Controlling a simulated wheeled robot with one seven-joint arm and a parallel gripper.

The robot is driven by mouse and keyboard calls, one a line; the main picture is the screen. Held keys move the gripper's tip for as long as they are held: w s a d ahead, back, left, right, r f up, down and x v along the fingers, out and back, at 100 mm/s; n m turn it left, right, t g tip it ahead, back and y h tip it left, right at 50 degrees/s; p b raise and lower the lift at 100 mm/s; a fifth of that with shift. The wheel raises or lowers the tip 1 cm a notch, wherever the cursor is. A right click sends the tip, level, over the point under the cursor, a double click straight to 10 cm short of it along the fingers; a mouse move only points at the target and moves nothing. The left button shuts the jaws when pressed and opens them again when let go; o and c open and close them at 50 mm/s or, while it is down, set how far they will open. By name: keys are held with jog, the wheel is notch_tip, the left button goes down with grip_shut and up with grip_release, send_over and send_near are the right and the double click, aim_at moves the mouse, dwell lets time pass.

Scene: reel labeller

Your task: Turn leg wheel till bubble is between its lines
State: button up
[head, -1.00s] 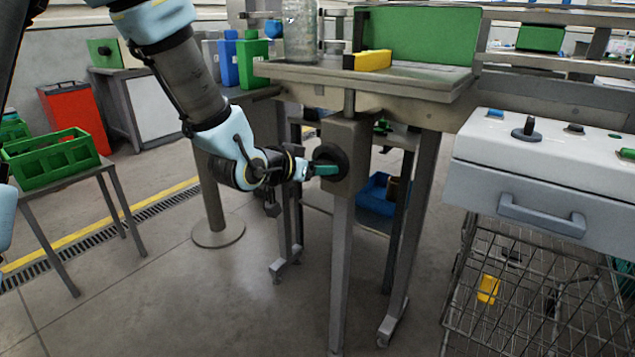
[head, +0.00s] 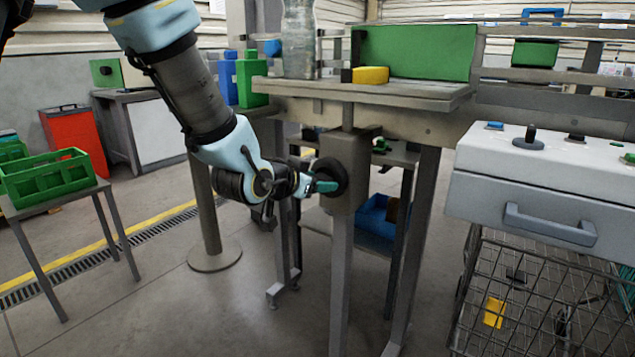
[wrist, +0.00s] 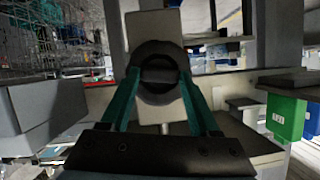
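The dark round leg wheel (head: 332,174) sits on the front of a grey box at the top of the table leg (head: 342,260). My gripper (head: 326,186), with teal fingers, is at the wheel. In the wrist view the wheel (wrist: 158,92) is straight ahead, and the fingers of my gripper (wrist: 158,76) lie at both ends of its crossbar and appear closed on it. A yellow block with a black end (head: 371,75) lies on the tabletop above. I cannot make out a bubble or its lines in either view.
A grey control box (head: 560,185) with knobs and a handle stands to the right, above a wire basket (head: 530,300). A clear container (head: 298,40) and a green panel (head: 415,52) stand on the table (head: 420,93). Green crates (head: 50,177) are at the left. Floor is free between.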

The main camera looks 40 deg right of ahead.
jog(key=o, duration=0.4)
jog(key=shift+a, duration=0.1)
jog(key=b+v, duration=0.1)
jog(key=v, duration=0.9)
jog(key=shift+s+a+r, duration=0.1)
jog(key=shift+s+a, duration=0.05)
jog(key=shift+a, duration=0.15)
jog(key=w+a+f+n+t+y+p, duration=0.1)
jog(key=w+a+n+y+p, duration=0.3)
jog(key=w+a, duration=0.5)
jog(key=w+a+f+n+t+y+p, duration=0.1)
jog(key=w+a+n+y+p, duration=0.3)
jog(key=a, duration=0.9)
jog(key=s+a+n+g+y+p, duration=0.1)
jog(key=s+a+n, duration=0.1)
jog(key=a, duration=0.3)
jog(key=s+a+n+g+y+p, duration=0.1)
jog(key=a+n+g+y, duration=0.1)
jog(key=a, duration=0.4)
jog(key=s+a+n+g+y+p, duration=0.1)
jog(key=s+a+n, duration=0.1)
jog(key=a, duration=0.4)
jog(key=shift+s+a+r+n+g+y, duration=0.15)
jog(key=shift+s+r+n+g+y, duration=0.2)
jog(key=shift+n, duration=0.35)
